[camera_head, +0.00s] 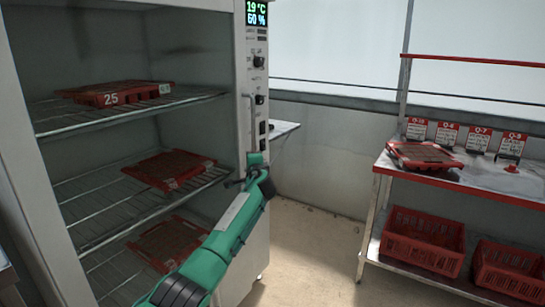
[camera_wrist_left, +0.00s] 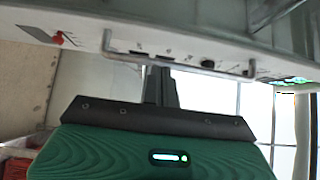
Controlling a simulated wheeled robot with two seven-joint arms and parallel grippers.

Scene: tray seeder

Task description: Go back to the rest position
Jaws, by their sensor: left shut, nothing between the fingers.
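My left arm, green, reaches up from the bottom of the head view. Its left gripper (camera_head: 236,182) is small and dark there, in front of the cabinet's right front post. In the left wrist view the left gripper (camera_wrist_left: 160,86) has its two dark fingers together with nothing between them. The fingers point towards the cabinet's bar handle (camera_wrist_left: 180,65); I cannot tell whether they touch it. The handle also shows in the head view (camera_head: 251,122), above the gripper. My right gripper is not in view.
The open cabinet (camera_head: 245,60) has wire shelves holding red trays: one marked 25 (camera_head: 112,94), a middle one (camera_head: 170,170) and a lower one (camera_head: 168,243). At right, a metal bench (camera_head: 490,178) carries a red tray (camera_head: 424,156), with red crates (camera_head: 423,240) below. Floor between is clear.

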